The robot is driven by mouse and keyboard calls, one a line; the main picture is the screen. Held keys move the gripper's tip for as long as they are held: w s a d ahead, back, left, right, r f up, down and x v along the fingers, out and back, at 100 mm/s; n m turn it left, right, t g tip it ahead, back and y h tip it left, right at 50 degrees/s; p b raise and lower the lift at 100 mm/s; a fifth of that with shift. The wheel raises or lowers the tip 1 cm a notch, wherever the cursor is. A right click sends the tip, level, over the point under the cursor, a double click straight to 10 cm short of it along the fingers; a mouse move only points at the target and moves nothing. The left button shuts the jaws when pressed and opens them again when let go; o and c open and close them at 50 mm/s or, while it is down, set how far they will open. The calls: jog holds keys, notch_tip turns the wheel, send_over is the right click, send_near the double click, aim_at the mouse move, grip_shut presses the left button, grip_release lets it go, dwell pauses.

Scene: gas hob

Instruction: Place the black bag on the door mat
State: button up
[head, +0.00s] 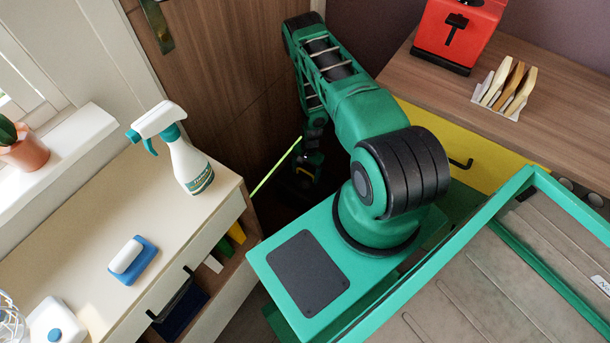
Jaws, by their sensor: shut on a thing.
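My gripper (308,166) is at the end of my green arm, low down in front of the brown door (225,85). It is shut on a dark thing, which I take to be the black bag (291,183). The bag is in deep shadow and its outline is hard to make out. I cannot tell whether it touches the floor. The door mat cannot be made out; the floor by the door is very dark and partly hidden by my arm and base.
A cream cabinet (85,215) at left bears a spray bottle (190,165) and a blue-and-white sponge (130,260). A wooden counter (560,105) at right holds a red appliance (455,30) and a rack of slices (505,88). A thin lime-green strip (275,167) slants beside my gripper.

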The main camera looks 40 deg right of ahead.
jog(key=shift+f, duration=0.55)
jog(key=o, duration=2.1)
jog(key=shift+f, duration=0.1)
jog(key=shift+c, duration=0.2)
